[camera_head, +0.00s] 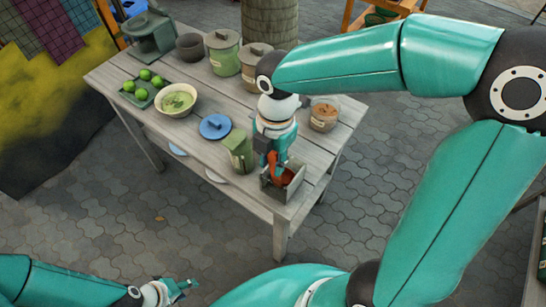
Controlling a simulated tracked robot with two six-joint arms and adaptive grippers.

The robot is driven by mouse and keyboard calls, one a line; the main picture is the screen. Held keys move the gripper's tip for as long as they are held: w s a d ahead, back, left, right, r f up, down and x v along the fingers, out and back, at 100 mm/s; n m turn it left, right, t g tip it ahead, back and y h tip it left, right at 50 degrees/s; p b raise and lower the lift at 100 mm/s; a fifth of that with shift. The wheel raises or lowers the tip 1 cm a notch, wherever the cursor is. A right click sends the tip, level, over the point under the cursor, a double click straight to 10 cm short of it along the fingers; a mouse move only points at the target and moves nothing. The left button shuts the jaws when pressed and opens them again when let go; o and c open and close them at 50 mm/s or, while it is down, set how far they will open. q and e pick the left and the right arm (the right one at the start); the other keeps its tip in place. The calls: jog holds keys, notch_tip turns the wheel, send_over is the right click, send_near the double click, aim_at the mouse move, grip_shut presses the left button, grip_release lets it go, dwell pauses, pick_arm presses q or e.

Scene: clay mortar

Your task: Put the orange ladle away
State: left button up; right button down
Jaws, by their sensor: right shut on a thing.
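The orange ladle (285,178) shows as a small orange piece below my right gripper (274,164), at the grey open box (290,192) on the table's near right corner. My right gripper is shut on the ladle and points down over the box. Part of the ladle appears within the box opening; I cannot tell whether it touches the bottom. The gripper and box walls hide the rest of it. My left gripper (178,289) is low in front of the table, away from everything, and its finger gap is too small to read.
On the wooden table (185,133) a green container (239,152) stands close left of my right gripper. A blue lid (214,127), a bowl of green food (178,99), a tray of limes (131,97), lidded jars (223,55) and a reddish-brown filled jar (324,114) stand around.

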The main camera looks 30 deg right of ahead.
jog(key=c, duration=0.8)
grip_release()
